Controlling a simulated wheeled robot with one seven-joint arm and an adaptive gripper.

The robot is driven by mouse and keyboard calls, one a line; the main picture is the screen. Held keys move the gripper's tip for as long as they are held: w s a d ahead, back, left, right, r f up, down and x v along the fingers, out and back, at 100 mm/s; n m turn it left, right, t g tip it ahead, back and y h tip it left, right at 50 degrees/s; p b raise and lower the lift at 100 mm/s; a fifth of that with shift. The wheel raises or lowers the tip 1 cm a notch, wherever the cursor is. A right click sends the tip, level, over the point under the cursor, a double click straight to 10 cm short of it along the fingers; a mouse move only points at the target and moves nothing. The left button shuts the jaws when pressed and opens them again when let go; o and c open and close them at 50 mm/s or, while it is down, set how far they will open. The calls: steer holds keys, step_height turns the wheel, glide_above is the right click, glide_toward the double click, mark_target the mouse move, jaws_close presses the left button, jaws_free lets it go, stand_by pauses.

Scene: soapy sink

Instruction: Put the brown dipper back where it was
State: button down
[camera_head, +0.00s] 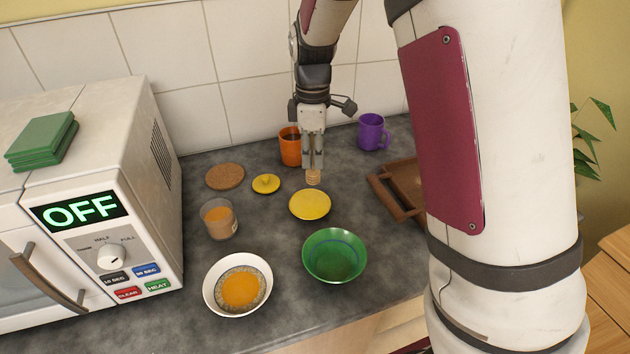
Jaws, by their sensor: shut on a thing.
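My gripper (313,160) points down near the back of the counter. It is shut on a small light-brown, rounded piece (313,177), which looks like the head of the brown dipper. The rest of the dipper is hidden between or behind the fingers. Just below it in the picture is a round yellow dish or disc (309,206). The brown piece looks to be over its far edge; I cannot tell whether they touch. A small yellow lid-like piece with a knob (266,184) lies to the left.
An orange mug (290,150) stands close behind my gripper, and a purple mug (371,135) to the right. A glass (219,222), white bowl (210,292), green bowl (334,262), cork mat (225,177), brown tray (390,200) and microwave (150,215) surround it.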

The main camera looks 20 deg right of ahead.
mark_target(313, 170)
steer(key=shift+f, duration=2.95)
steer(key=shift+f, duration=0.2)
steer(key=c, duration=1.7)
jaws_free()
steer(key=shift+o, duration=0.2)
steer(key=shift+r, duration=0.1)
step_height(313, 170, up, 12)
steer(key=shift+b, duration=0.4)
steer(key=s+r+m+t, duration=0.1)
steer(key=s+r+m, duration=0.2)
steer(key=s, duration=0.5)
steer(key=s+r+m+t, duration=0.2)
steer(key=s+m, duration=0.4)
steer(key=s, duration=0.3)
steer(key=s+r+m+t, duration=0.2)
steer(key=s+r+m, duration=0.1)
steer(key=s, duration=0.6)
steer(key=shift+s+r+m, duration=0.2)
steer(key=shift+r+m, duration=0.1)
steer(key=shift+m, duration=0.4)
